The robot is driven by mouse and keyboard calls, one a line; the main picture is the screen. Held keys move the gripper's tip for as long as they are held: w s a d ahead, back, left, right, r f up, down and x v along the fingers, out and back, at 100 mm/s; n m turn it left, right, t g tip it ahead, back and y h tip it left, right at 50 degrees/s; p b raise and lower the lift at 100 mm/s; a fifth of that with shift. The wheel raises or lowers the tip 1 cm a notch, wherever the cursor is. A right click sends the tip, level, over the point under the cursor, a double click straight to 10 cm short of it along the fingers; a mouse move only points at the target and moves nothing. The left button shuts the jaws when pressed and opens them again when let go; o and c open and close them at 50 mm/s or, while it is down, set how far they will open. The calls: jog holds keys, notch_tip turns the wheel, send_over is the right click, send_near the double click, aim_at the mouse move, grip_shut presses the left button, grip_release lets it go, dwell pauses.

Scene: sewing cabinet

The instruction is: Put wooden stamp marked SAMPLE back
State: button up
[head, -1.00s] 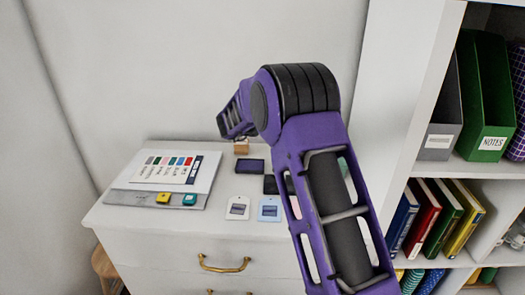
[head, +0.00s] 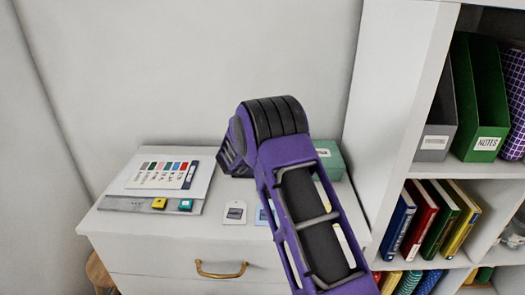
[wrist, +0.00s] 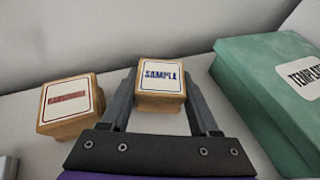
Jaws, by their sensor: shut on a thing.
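The wooden stamp marked SAMPLE (wrist: 160,77), a pale wood block with a white label and blue letters, is between the fingers of my gripper (wrist: 161,98) in the wrist view. My gripper is shut on it, one finger on each side, and the label faces up. Whether its underside touches the surface cannot be told. In the head view my arm hides the gripper and the stamp.
A second wooden stamp with a red-lettered label (wrist: 69,98) stands just left of my gripper. A green box marked TEMPLATE (wrist: 262,85) is close on the right. The white cabinet top (head: 190,222) also holds a colour card (head: 160,175) and small tags (head: 234,212).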

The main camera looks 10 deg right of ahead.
jog(key=shift+r, duration=0.1)
jog(key=shift+f+b, duration=0.2)
jog(key=shift+b, duration=0.15)
jog(key=o, duration=1.1)
jog(key=shift+r, duration=0.1)
jog(key=shift+r+p, duration=0.2)
jog(key=shift+p, duration=0.2)
jog(key=b+v, duration=0.1)
jog(key=v, duration=1.1)
jog(key=shift+f, duration=0.1)
